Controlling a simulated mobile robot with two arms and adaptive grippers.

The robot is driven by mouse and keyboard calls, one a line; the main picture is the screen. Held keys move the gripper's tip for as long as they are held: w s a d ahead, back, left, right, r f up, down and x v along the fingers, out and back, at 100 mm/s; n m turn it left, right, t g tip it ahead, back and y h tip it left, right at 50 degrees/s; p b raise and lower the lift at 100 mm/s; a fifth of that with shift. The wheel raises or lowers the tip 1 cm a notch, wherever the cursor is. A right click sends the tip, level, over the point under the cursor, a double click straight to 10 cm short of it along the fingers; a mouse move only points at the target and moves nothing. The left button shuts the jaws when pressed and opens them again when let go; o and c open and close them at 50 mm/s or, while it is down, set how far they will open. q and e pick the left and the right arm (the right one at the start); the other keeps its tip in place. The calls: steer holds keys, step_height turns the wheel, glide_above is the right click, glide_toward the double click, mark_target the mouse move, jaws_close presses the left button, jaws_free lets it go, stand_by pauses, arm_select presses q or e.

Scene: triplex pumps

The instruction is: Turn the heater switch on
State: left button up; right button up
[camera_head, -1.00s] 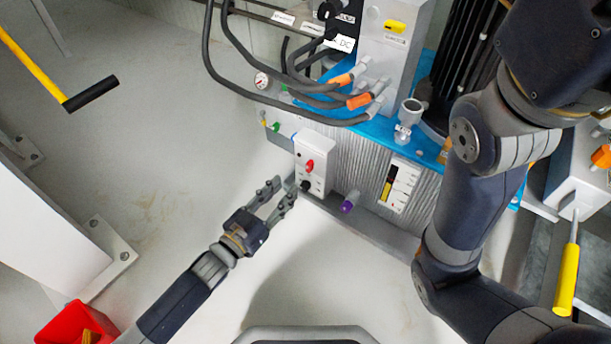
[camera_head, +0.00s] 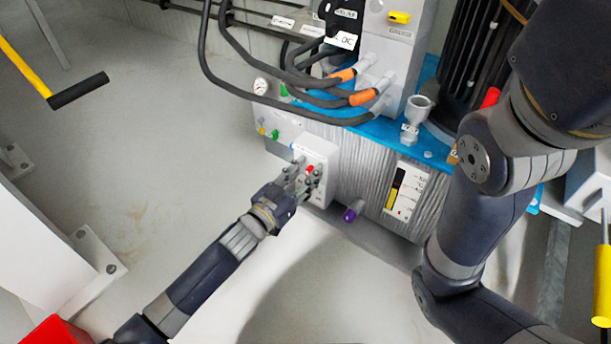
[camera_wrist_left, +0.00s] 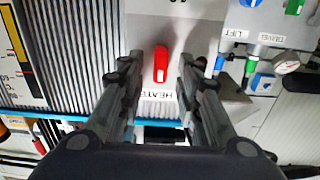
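The heater switch, a red knob (camera_wrist_left: 161,64) on a light panel marked with a partly covered "HEATE…" label, shows in the left wrist view. In the head view the red knob (camera_head: 310,169) sits on the white switch box (camera_head: 322,154), partly covered by my gripper. My left gripper (camera_head: 307,174) is in front of the box. In the left wrist view its two fingers (camera_wrist_left: 160,68) are apart, one on each side of the red knob, with gaps showing. My right arm comes in at the right of the head view; its gripper is not seen.
A purple-ended knob (camera_head: 353,210) sticks out right of the switch box. A level gauge (camera_head: 404,192) is on the ribbed tank. Black hoses with orange sleeves (camera_head: 363,97) hang above. A red box (camera_head: 55,331) stands at bottom left. Open floor lies left of my arm.

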arm_select(q)
jaws_close()
